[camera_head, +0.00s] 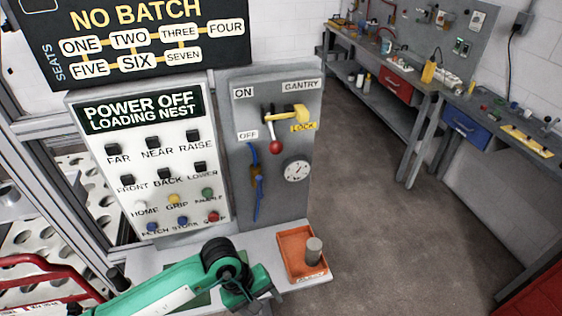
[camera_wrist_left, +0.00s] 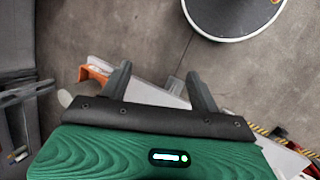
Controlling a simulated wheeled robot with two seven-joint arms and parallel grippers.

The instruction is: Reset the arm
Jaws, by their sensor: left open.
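The control panel (camera_head: 150,190) reads "POWER OFF, LOADING NEST". It has black switches labelled far, near, raise, front, back and lower, and coloured buttons including home, grip and what looks like enable. Beside it, the grey gantry panel (camera_head: 238,190) has a lever with a red knob (camera_head: 276,147) hanging down, toward the OFF side, and a yellow lock piece (camera_head: 290,114) at its top. My left gripper (camera_head: 255,292) is below the panels, by the ledge. In the left wrist view my left gripper (camera_wrist_left: 157,75) shows two spread fingers, open with nothing between them. My right gripper is not in view.
An orange tray (camera_head: 290,268) with a grey cylinder (camera_head: 314,250) sits on the ledge, right of my left gripper. A black board (camera_head: 135,55) reads "NO BATCH" above. Workbenches stand at the back right. Open floor (camera_head: 380,230) lies between.

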